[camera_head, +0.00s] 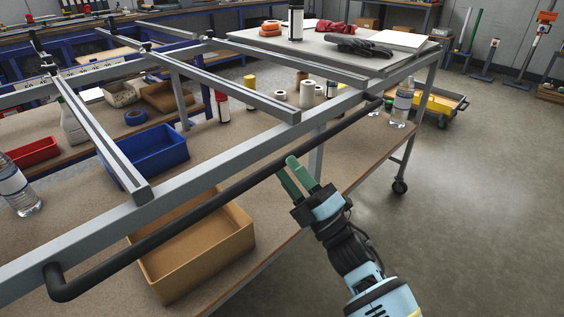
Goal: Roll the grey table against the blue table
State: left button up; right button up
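The grey table (232,146) is a wheeled metal frame with open bars on top, a brown lower shelf and a black push handle (185,213) along its near side. A caster shows at its right leg. The blue table (200,57) stands behind it, at the upper left; the grey frame hides part of it, and I cannot tell the gap between them. My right gripper (288,168) has green fingers apart, with its tips close to the underside of the handle. I cannot tell whether they touch it. My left gripper is not in view.
A yellow cart (438,103) stands beyond.

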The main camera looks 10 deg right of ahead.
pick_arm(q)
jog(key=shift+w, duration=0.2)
pick_arm(e)
jog(key=shift+v, duration=2.05)
jog(key=shift+f, duration=0.1)
